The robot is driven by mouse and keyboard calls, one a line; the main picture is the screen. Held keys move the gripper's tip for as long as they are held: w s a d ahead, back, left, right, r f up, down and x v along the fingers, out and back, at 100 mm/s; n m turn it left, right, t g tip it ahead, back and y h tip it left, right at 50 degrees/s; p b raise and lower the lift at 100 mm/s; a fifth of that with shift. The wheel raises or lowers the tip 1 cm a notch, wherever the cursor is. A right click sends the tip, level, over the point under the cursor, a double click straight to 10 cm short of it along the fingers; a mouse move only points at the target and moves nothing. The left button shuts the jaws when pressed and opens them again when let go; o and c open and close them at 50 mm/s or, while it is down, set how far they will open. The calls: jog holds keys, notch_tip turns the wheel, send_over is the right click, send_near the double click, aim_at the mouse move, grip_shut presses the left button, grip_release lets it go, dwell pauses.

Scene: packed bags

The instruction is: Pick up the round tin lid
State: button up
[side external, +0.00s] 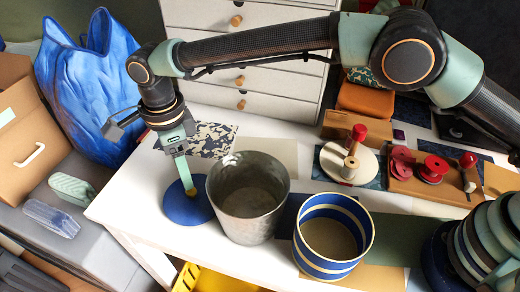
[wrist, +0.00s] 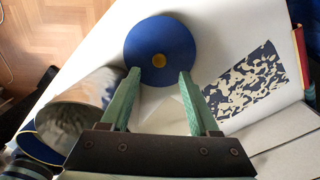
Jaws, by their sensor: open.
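The round tin lid (side external: 187,211) is a flat blue disc lying on the white table, left of the metal bucket. In the side view my gripper (side external: 186,187) comes down from above, and a finger partly hides the lid. Whether the fingertips touch the lid I cannot tell.
A metal bucket (side external: 246,198) stands close to the lid's right, then a blue-and-cream striped tin (side external: 333,238). A patterned dark sheet (side external: 208,139) lies behind. A blue bag (side external: 88,88) is beyond the table's left edge. Drawers (side external: 272,85) stand at the back.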

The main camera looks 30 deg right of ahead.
aim_at(191, 191)
jog(key=shift+d+f, duration=0.1)
jog(key=shift+f, duration=3.15)
grip_shut()
